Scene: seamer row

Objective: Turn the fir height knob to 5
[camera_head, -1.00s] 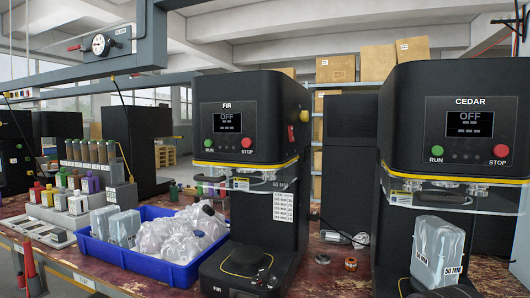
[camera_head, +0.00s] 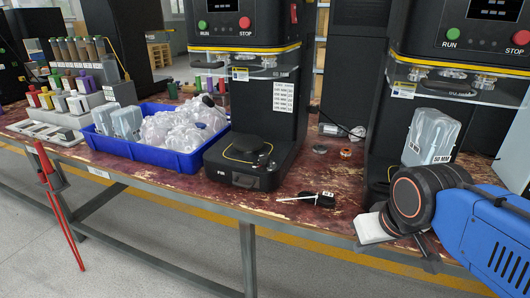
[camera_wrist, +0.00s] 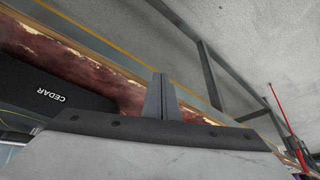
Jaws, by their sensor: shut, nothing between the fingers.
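The fir seamer (camera_head: 265,115) stands on the bench in the middle of the head view. My gripper (camera_wrist: 160,85) is shut and empty in the wrist view, over the bench's front edge near the cedar base (camera_wrist: 50,95). In the head view my arm is at the right, apart from the fir seamer; the fingertips do not show clearly there.
The cedar seamer (camera_head: 445,85) stands at right with a clear 50 MM pack (camera_head: 431,137). A blue bin (camera_head: 150,146) of bagged items is left. A black tagged item with a pale rod (camera_head: 325,200) lies in front on the bench (camera_head: 285,190).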

